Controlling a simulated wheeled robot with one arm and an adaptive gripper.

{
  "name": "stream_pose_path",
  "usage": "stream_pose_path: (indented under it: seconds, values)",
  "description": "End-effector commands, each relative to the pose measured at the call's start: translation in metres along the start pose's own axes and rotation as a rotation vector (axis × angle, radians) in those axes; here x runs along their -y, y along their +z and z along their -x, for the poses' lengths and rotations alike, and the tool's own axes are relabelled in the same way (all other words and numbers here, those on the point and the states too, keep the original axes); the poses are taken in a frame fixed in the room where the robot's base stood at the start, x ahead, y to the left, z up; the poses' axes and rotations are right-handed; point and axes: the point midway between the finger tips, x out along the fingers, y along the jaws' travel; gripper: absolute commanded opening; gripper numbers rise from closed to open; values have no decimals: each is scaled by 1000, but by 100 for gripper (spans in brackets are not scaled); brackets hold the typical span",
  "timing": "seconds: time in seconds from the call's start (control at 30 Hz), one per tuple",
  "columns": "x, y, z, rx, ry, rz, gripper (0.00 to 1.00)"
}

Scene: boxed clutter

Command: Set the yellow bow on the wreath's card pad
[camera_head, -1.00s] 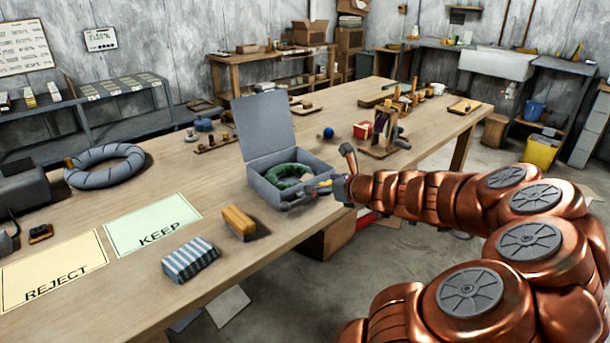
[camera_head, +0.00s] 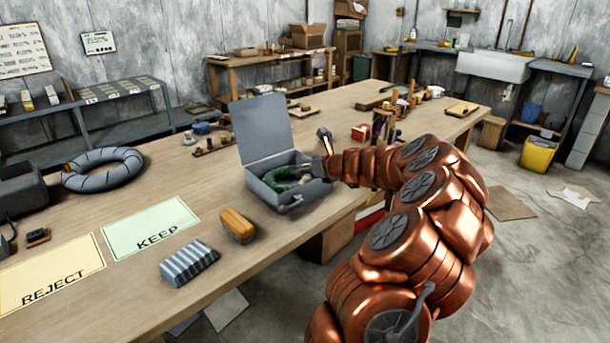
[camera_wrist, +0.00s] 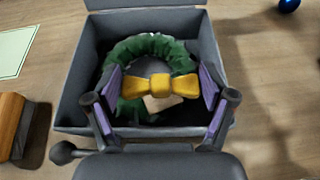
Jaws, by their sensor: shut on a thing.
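My gripper (camera_wrist: 160,92) has its purple-padded fingers shut on the yellow bow (camera_wrist: 160,87), one finger at each end of it. In the wrist view the bow appears over the lower part of the green wreath (camera_wrist: 141,50), in front of the beige card pad (camera_wrist: 160,104), whose upper part it hides. I cannot tell whether bow and pad touch. The wreath lies inside an open grey case (camera_wrist: 72,92). In the head view my gripper (camera_head: 307,174) is at the case's right side (camera_head: 262,190), over part of the wreath (camera_head: 280,176); the bow cannot be made out there.
The case's raised lid (camera_head: 262,128) stands at its back. A wooden-backed brush or block (camera_head: 237,224), a striped block (camera_head: 189,262), the KEEP sheet (camera_head: 151,229) and a grey ring (camera_head: 103,170) lie to the left.

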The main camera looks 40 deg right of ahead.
Motion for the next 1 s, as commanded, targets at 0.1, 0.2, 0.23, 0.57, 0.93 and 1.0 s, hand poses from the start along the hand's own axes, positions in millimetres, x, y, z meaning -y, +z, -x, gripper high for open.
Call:
stream_pose_path:
  seconds: [0.1, 0.2, 0.23, 0.57, 0.93, 1.0]
  values:
    - [2, 1, -6, -1, 1, 0, 59]
    - [2, -1, -9, 0, 2, -1, 59]
    - [1, -4, -10, 0, 3, -1, 59]
    - [2, -30, -20, 1, 3, 1, 59]
    - [2, -32, -21, 1, 3, 1, 87]
    - [2, -32, -21, 1, 2, 1, 95]
